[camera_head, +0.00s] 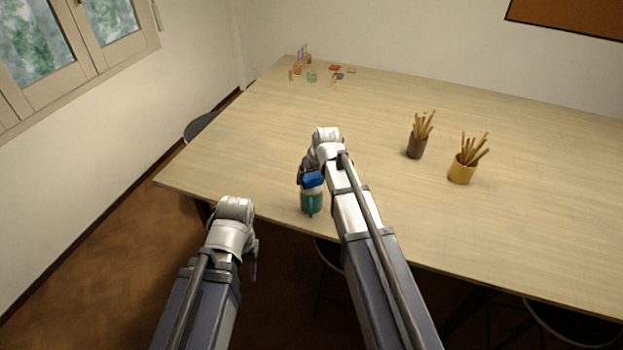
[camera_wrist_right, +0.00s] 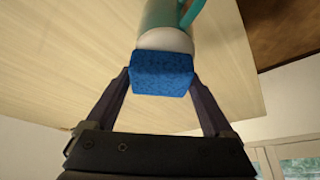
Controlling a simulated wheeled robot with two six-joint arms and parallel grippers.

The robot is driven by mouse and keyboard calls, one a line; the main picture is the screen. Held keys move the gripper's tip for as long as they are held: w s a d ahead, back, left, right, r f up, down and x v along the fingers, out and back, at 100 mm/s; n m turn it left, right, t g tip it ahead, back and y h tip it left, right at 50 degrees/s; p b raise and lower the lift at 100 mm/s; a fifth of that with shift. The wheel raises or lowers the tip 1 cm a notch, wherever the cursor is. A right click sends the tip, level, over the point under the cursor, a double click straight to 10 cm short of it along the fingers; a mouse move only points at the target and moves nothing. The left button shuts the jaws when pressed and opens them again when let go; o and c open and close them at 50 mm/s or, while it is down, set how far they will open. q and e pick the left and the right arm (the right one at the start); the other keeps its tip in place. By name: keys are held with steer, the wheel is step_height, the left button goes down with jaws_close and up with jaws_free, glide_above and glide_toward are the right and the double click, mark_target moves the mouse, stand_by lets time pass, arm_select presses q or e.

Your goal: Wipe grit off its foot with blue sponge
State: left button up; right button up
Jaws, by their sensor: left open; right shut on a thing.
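A teal mug (camera_head: 311,203) with a pale foot band stands near the table's front edge, apparently upside down with its foot up. Its handle faces the front. The mug's pale end and teal side also show in the wrist view (camera_wrist_right: 165,40). My right gripper (camera_head: 308,178) is shut on the blue sponge (camera_head: 313,180), which also shows between its fingers in the wrist view (camera_wrist_right: 161,74). The sponge is at the mug's foot and appears to touch it; the exact contact is hidden. My left gripper (camera_head: 252,264) is open and empty, in front of the table edge.
The wooden table (camera_head: 250,135) is mostly clear. A dark cup of sticks (camera_head: 416,146) and a yellow cup of sticks (camera_head: 462,172) stand to the right. Small items, including a glass jar (camera_head: 312,76), sit at the far left corner. Chairs stand around the table.

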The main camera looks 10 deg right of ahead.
mark_target(312, 175)
steer(key=shift+w+r+p, duration=0.1)
steer(key=shift+r+p, duration=0.75)
steer(key=shift+p, duration=0.05)
step_height(312, 175, up, 4)
steer(key=p, duration=0.4)
steer(key=shift+r, duration=0.1)
step_height(312, 175, up, 3)
steer(key=p, duration=0.3)
steer(key=shift+r, duration=0.1)
steer(key=shift+f, duration=0.2)
